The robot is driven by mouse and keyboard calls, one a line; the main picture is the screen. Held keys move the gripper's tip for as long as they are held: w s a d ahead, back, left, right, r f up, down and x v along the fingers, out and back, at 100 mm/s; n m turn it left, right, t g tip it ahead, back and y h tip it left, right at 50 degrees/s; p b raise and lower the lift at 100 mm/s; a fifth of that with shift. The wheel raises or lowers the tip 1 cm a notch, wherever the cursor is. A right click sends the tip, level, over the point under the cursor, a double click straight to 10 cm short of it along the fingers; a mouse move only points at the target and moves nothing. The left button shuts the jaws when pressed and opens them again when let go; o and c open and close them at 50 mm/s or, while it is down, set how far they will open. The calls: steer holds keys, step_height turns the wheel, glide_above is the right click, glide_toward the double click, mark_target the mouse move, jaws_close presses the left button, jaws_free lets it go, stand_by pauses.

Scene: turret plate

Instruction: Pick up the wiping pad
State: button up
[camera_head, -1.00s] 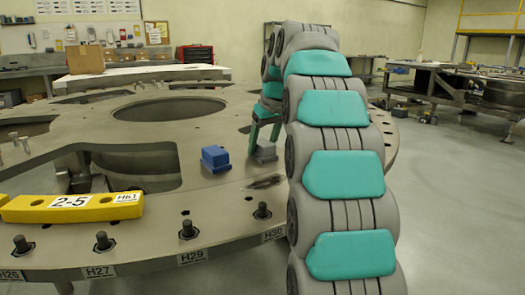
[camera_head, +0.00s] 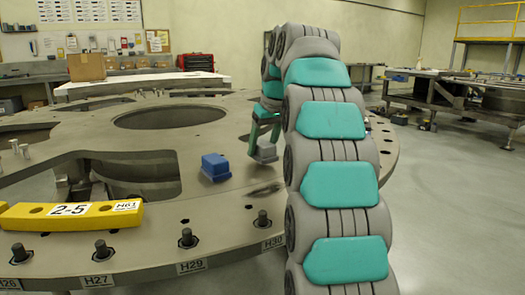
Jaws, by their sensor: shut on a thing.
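The wiping pad, a small grey block (camera_head: 265,153), is at my gripper's fingertips over the turret plate (camera_head: 220,205), right of the picture's middle. My gripper (camera_head: 262,143), with teal fingers, points down and is shut on the grey pad. The pad appears to be just above the plate, but the gap is hard to judge. My arm hides the right side of this area. A dark smear (camera_head: 263,189) lies on the plate in front of the pad.
A blue block (camera_head: 215,167) stands on the plate just left of the pad. A yellow bar marked 2-5 (camera_head: 28,216) lies at the left front edge. Several bolts (camera_head: 187,238) stand along the rim. The plate has a large round hole (camera_head: 170,114) and cut-outs.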

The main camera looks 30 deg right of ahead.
steer(key=shift+r, duration=0.8)
steer(key=s+b, duration=0.1)
steer(key=s, duration=0.4)
steer(key=s+a+r, duration=0.1)
steer(key=s, duration=0.4)
steer(key=s+a+b, duration=0.1)
steer(key=s, duration=0.5)
steer(key=shift+r+b, duration=0.25)
steer(key=shift+b, duration=0.1)
